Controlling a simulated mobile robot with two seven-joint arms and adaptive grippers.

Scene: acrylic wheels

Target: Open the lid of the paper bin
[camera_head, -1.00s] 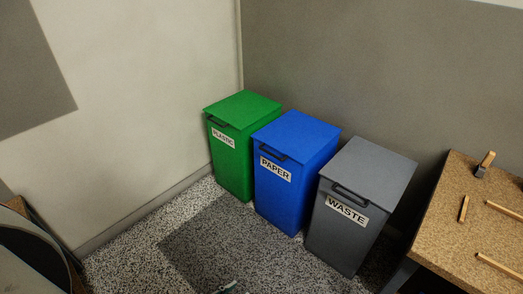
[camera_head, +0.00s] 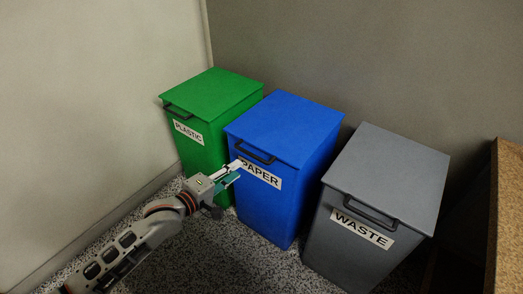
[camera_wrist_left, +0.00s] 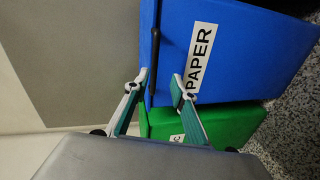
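The blue paper bin (camera_head: 285,200) stands in the middle of three bins, its flat lid (camera_head: 285,125) shut. A black bar handle (camera_head: 257,154) sits at the lid's front edge, above the white PAPER label (camera_head: 262,175). My left gripper (camera_head: 236,170) is at the bin's front left, close to the handle's left end and the label. In the left wrist view its fingers (camera_wrist_left: 160,80) are open, one on each side of the line of the dark handle (camera_wrist_left: 155,55). I cannot tell whether they touch it. My right gripper is not in view.
The green plastic bin (camera_head: 205,140) stands close on the left, the grey waste bin (camera_head: 370,225) on the right, both lids shut. A wall is behind. A cork-topped table (camera_head: 508,220) is at the right edge. Speckled floor (camera_head: 235,265) lies in front.

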